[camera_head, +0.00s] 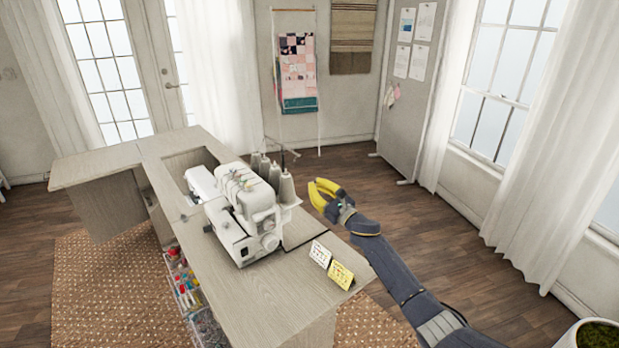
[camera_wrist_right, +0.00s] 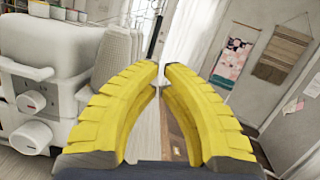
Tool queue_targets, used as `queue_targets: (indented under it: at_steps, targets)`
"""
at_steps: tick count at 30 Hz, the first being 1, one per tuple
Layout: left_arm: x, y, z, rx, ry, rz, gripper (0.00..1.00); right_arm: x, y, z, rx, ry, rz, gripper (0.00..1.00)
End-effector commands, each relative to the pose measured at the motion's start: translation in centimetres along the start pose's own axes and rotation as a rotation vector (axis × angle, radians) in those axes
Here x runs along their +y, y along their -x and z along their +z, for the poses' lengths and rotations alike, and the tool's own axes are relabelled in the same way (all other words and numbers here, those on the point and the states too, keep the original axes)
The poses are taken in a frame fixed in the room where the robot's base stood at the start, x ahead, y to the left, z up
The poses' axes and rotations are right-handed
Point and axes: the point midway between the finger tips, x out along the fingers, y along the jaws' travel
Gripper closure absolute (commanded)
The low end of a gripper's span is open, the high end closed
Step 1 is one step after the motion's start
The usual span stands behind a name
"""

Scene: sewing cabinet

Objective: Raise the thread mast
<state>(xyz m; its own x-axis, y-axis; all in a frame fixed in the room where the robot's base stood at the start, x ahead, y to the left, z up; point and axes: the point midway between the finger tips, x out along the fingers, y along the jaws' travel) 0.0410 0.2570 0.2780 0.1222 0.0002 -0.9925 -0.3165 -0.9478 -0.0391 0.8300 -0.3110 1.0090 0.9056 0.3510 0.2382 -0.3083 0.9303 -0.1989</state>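The white serger (camera_head: 250,207) stands on the cabinet top. Behind it, several grey thread cones (camera_head: 287,187) stand in a row, and one cone (camera_wrist_right: 118,58) shows large in the right wrist view. The thin dark thread mast (camera_head: 283,143) rises behind the cones; its dark rod (camera_wrist_right: 155,35) shows beyond my fingertips. My right gripper (camera_head: 313,187) is just right of the cones, yellow fingers pointing toward them. In the wrist view its fingertips (camera_wrist_right: 161,70) are close together with a narrow gap and nothing visible between them. The rod's lower part is hidden. My left gripper is out of view.
A recess (camera_head: 190,165) lies left of the serger. The cabinet's front surface (camera_head: 250,300) is clear. Bins of notions (camera_head: 185,280) sit below.

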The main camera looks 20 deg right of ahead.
Motion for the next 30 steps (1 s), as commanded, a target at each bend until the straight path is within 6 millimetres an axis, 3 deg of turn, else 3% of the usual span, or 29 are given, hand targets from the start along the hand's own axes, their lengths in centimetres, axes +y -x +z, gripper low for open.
queue_targets:
  at_steps: [15, 22, 30]
  targets:
    - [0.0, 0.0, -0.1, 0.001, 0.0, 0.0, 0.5, -0.1, -7.4, 0.0, 0.001, -0.005, -0.002, 1.0]
    - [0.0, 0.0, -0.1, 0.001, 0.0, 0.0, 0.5, 0.0, -9.3, 0.1, 0.0, -0.006, -0.001, 1.0]
    - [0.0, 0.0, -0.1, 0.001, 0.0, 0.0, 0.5, -0.1, -9.7, 2.5, -0.001, -0.001, 0.0, 1.0]
